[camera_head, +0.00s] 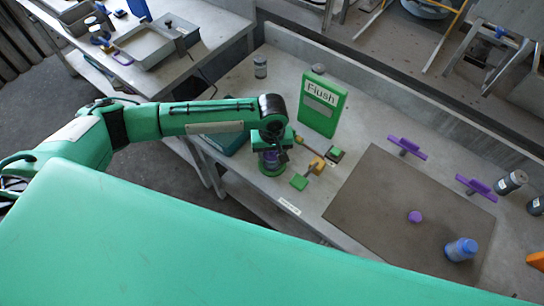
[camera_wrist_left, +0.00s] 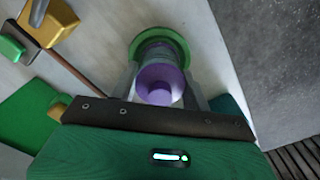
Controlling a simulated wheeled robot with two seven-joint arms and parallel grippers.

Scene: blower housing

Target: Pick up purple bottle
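The purple bottle (camera_wrist_left: 160,84) stands in a round green base (camera_wrist_left: 183,42) on the workbench. In the head view the bottle (camera_head: 269,157) shows just below my left gripper (camera_head: 270,150), and the green base (camera_head: 271,169) is under it. In the wrist view my left gripper (camera_wrist_left: 160,88) points down with one finger on each side of the bottle. Whether the fingers press on the bottle or leave small gaps is unclear. The bottle's lower part is partly hidden by its top and the fingers. My right gripper is not in view.
A green "Flush" sign (camera_head: 322,104) stands behind the bottle. Green and yellow parts (camera_head: 317,165) lie close to its right. A brown mat (camera_head: 385,205) holds a purple cap (camera_head: 415,216) and a blue bottle (camera_head: 460,249). The bench edge is close on the bottle's left.

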